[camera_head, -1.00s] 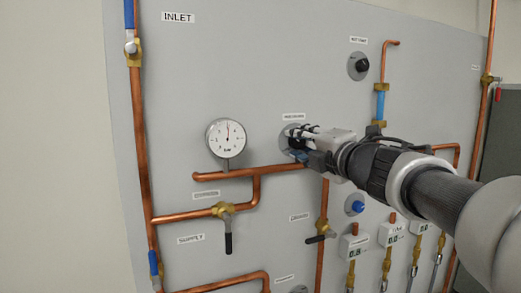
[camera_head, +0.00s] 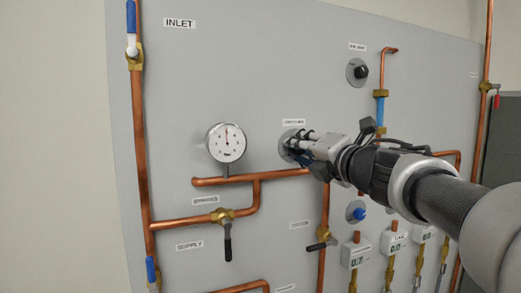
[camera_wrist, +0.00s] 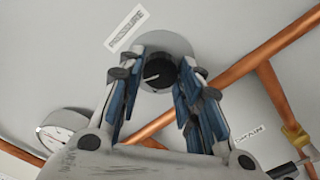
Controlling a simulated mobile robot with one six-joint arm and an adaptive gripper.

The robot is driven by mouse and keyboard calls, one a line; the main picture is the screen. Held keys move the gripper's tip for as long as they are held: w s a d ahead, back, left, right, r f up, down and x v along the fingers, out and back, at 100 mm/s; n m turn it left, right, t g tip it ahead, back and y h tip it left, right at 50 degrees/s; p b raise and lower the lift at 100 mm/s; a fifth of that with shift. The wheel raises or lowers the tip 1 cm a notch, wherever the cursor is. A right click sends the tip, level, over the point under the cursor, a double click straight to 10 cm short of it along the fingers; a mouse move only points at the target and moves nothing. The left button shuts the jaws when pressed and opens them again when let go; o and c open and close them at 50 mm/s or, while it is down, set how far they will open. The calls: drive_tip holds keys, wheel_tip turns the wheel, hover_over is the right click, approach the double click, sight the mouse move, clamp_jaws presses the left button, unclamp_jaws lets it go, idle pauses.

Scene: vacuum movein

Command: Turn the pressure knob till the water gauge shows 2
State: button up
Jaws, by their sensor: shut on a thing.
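The pressure knob (camera_wrist: 158,70) is black with a light pointer line, on a round grey plate (camera_wrist: 178,43) below a label reading PRESSURE. My gripper (camera_wrist: 156,76) has its blue-padded fingers on both sides of the knob and is shut on it. Part of the gauge also shows in the wrist view (camera_wrist: 64,130).
Copper pipes (camera_head: 141,150) cross the grey panel (camera_head: 240,70), one just below the gripper. A black knob (camera_head: 361,71) is above my arm and a blue knob (camera_head: 357,214) below the gripper. A black valve handle (camera_head: 227,244) hangs at lower left.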

drive_tip(key=o, duration=1.1)
drive_tip(key=shift+c, duration=0.2)
drive_tip(key=v, duration=0.7)
drive_tip(key=shift+s, duration=0.25)
